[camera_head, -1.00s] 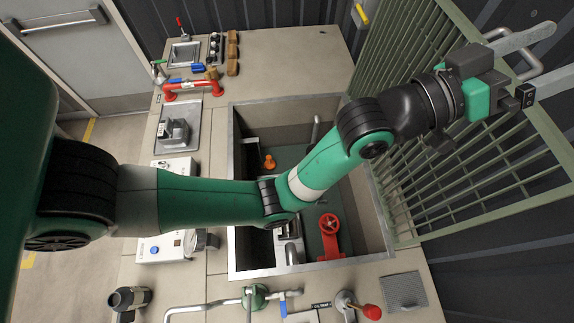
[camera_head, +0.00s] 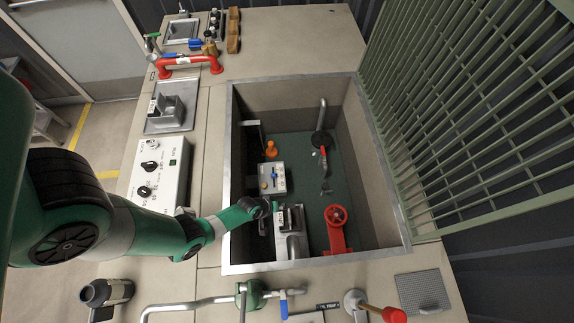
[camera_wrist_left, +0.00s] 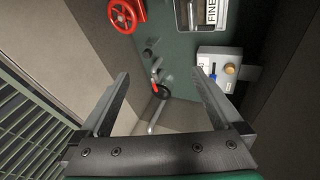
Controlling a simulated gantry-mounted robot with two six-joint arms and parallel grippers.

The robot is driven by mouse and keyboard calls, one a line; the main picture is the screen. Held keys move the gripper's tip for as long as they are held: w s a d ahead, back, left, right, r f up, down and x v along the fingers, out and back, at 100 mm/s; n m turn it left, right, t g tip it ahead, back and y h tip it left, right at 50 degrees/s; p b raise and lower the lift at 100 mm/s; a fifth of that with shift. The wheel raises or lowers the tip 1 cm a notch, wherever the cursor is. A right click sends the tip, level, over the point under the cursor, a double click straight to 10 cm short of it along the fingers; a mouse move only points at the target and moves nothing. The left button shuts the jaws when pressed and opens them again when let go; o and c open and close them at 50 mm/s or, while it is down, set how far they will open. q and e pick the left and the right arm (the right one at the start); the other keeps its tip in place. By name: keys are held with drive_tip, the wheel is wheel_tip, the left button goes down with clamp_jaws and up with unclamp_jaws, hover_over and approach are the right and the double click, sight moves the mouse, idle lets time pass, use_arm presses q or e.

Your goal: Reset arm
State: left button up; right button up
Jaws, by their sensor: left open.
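My left arm comes in from the left in the head view, and its visible end lies over the left wall of the sunken pit (camera_head: 232,150). The jaws cannot be made out there. In the left wrist view my left gripper (camera_wrist_left: 162,100) is open, with nothing between its two separated fingers. That view looks into the pit. A black round part with a red-tipped lever (camera_wrist_left: 156,85) shows beyond the fingers, near a pale pipe. My right gripper is in neither view.
In the pit are a red handwheel (camera_head: 336,215), an orange fitting (camera_head: 271,149), a grey box with a knob (camera_head: 271,178) and a metal unit (camera_head: 291,236). A green grille (camera_head: 480,120) stands along the right. A control panel (camera_head: 160,170) and red pipe (camera_head: 190,65) are on the left.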

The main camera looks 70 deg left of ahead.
use_arm(q)
drive_tip(key=s+d+f+n+g+b, duration=0.1)
drive_tip(key=s+d+f+b, duration=0.15)
drive_tip(key=s+f, duration=0.55)
drive_tip(key=a+b+x, duration=0.1)
drive_tip(key=b+x, duration=0.7)
drive_tip(key=b, duration=0.1)
drive_tip(key=shift+a+f, duration=0.2)
drive_tip(key=shift+f, duration=0.05)
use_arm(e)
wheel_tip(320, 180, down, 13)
use_arm(q)
drive_tip(key=shift+w+r, duration=0.1)
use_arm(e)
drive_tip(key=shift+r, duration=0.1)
use_arm(q)
drive_tip(key=p+v, duration=0.9)
drive_tip(key=v, duration=0.1)
drive_tip(key=shift+w, duration=0.15)
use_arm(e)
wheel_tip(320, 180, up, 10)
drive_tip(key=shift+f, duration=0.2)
use_arm(q)
drive_tip(key=shift+d, duration=0.1)
